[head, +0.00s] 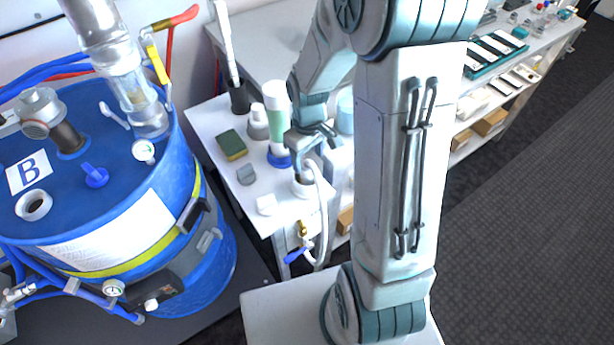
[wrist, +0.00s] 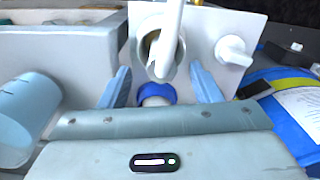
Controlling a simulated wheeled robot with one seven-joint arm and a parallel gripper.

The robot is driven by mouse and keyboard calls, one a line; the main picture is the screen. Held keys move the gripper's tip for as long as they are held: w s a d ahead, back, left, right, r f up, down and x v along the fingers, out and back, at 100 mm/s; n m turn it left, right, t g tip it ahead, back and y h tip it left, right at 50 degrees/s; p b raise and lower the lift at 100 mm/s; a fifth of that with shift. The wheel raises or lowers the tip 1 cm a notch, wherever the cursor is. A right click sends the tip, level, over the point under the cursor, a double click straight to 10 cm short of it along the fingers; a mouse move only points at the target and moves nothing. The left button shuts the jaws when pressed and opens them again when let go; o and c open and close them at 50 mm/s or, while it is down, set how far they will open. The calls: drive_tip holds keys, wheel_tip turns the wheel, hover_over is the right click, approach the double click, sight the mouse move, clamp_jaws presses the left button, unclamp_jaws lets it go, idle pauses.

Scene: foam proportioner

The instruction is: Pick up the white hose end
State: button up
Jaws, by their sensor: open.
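The white hose (head: 322,205) rises from a white cup-like holder (head: 302,187) near the table's front edge, arches over and hangs down in front of it. In the wrist view the hose (wrist: 171,35) crosses the round opening of the holder (wrist: 148,44). My gripper (head: 316,143) is just above and behind the holder, pointing down. In the wrist view my gripper (wrist: 160,78) is open, its blue-grey fingers apart on either side of a blue collar (wrist: 156,93). I cannot tell whether this collar belongs to the hose. Nothing is held.
A large blue drum (head: 130,215) marked B stands left of the white table (head: 208,115). A brass valve with a blue handle (head: 298,253) hangs in front.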

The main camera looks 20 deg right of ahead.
sight(308, 163)
drive_tip(key=shift+a+f+p, duration=0.1)
drive_tip(key=shift+f+p, duration=0.5)
drive_tip(key=shift+f, duration=1.95)
drive_tip(key=c, duration=1.2)
